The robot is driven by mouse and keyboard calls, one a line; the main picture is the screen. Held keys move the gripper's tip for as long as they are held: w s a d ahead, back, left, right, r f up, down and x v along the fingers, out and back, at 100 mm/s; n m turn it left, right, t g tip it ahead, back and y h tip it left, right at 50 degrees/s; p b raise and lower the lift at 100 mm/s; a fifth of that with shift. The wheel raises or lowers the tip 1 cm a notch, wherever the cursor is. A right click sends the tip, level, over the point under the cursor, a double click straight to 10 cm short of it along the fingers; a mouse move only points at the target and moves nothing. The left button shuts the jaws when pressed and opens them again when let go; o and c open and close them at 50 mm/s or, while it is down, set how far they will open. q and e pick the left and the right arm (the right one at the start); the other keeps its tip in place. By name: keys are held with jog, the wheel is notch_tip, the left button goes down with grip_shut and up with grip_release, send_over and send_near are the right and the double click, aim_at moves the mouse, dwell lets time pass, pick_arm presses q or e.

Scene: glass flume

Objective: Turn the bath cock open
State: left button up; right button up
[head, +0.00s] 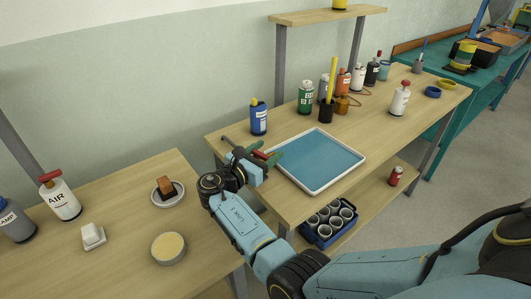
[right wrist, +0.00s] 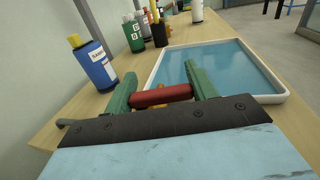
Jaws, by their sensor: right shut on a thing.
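The bath (head: 318,185) is a shallow white-rimmed tray of blue liquid on the middle bench. Its cock has a red handle (right wrist: 160,96), with a bit of brass-coloured body just visible beside it in the right wrist view. My right gripper (head: 262,152) is at the left corner of the bath. In the right wrist view its green fingers (right wrist: 158,84) stand on either side of the red handle, shut on it. The handle lies crosswise between the fingers. Most of the cock body is hidden by the gripper. My left gripper is not in view.
A blue bottle (head: 258,117) stands close behind my right gripper. A green bottle (head: 305,98) and a black cup (head: 326,110) stand behind the bath. A white bottle (head: 400,98) is to the right. A blue crate of cups (head: 327,226) sits on the lower shelf.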

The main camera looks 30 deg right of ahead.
jog(key=o, duration=1)
jog(key=v, duration=1.3)
jog(key=shift+a, duration=0.2)
